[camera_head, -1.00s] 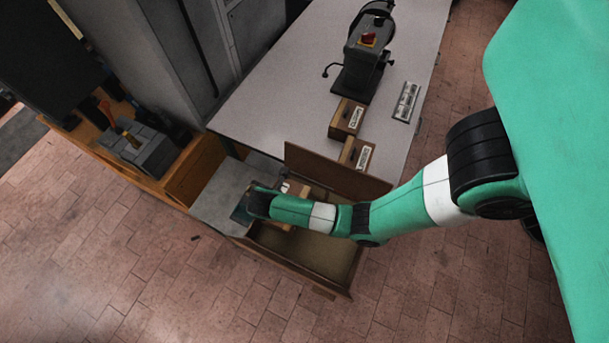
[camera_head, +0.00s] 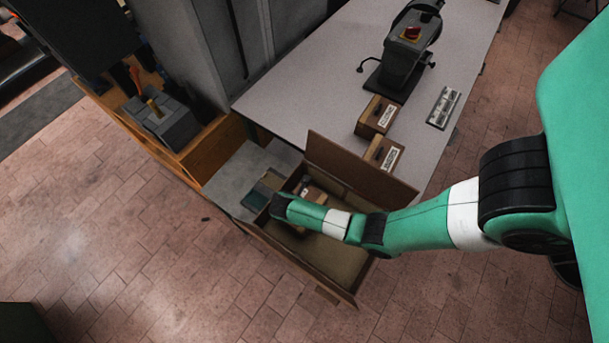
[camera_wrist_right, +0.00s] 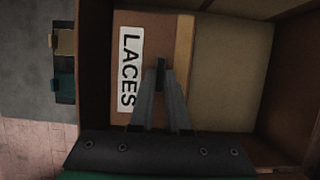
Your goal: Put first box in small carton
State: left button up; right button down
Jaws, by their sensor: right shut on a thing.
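The open brown carton (camera_head: 345,245) stands low in front of the white table in the head view, one long flap raised along its table side. A brown box labelled LACES (camera_wrist_right: 130,35) shows in the right wrist view at the left end of the carton's inside; it also shows in the head view (camera_head: 311,191), partly behind my arm. My right gripper (camera_wrist_right: 160,66) is shut on the box's top, apparently at a handle that the fingers mostly hide. Whether the box touches the carton floor I cannot tell. My left gripper is out of view.
Two more labelled brown boxes (camera_head: 377,115) (camera_head: 384,152) stand on the white table (camera_head: 305,70) near a dark press (camera_head: 408,50) and a flat labelled plate (camera_head: 443,107). A teal item (camera_head: 262,189) lies on the grey surface left of the carton. The carton's right part is empty.

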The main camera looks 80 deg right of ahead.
jog(key=shift+f+b, duration=0.35)
jog(key=shift+f, duration=1.3)
jog(key=shift+f, duration=0.1)
jog(key=c, duration=0.9)
grip_release()
